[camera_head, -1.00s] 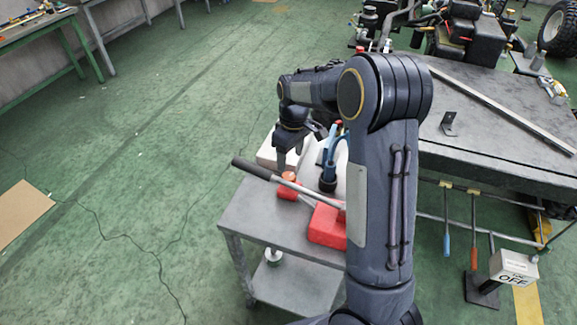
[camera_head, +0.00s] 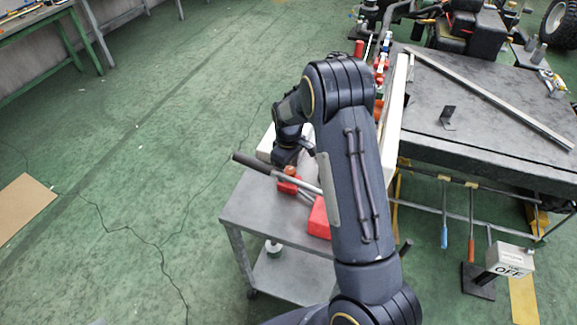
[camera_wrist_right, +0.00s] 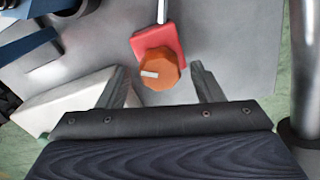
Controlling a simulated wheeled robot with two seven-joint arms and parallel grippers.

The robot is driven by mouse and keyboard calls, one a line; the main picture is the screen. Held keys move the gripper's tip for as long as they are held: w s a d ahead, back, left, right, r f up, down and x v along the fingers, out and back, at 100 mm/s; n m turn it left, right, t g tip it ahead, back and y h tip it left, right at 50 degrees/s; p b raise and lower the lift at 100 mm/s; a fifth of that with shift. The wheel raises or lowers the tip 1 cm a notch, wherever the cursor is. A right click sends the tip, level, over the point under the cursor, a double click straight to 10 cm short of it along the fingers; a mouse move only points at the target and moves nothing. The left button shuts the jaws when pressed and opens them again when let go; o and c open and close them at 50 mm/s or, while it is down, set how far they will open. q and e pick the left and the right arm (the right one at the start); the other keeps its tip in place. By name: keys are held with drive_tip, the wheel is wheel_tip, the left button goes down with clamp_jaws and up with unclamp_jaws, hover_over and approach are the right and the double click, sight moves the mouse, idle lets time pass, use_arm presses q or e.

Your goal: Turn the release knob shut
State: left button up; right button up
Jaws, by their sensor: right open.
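The orange release knob (camera_wrist_right: 159,72) with a pale pointer mark sits on a small red block (camera_wrist_right: 157,42) in the right wrist view. The mark points left in that view. In the head view the knob (camera_head: 290,171) shows just below my right gripper (camera_head: 286,159). In the wrist view the open jaws of my right gripper (camera_wrist_right: 157,78) lie to either side of the knob, with gaps; I cannot tell their height above it. A long lever with a dark grip (camera_head: 251,162) passes beside the knob. My left gripper is not in view.
The grey cart (camera_head: 250,212) carries a larger red body (camera_head: 319,220), partly behind my arm. A pale block (camera_wrist_right: 62,103) lies left of the jaws in the wrist view. A large dark workbench (camera_head: 480,130) stands to the right. The green floor at left is mostly clear.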

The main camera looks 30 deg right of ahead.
drive_tip(key=shift+c, duration=0.2)
drive_tip(key=c, duration=0.9)
drive_tip(key=shift+m, duration=0.3)
drive_tip(key=shift+m+b, duration=0.65)
drive_tip(key=shift+m, duration=0.25)
drive_tip(key=m, duration=0.2)
drive_tip(key=shift+m+b, duration=0.3)
drive_tip(key=shift+b, duration=0.1)
drive_tip(key=m, duration=0.3)
drive_tip(key=shift+m+b, duration=0.3)
drive_tip(key=shift+m, duration=1.6)
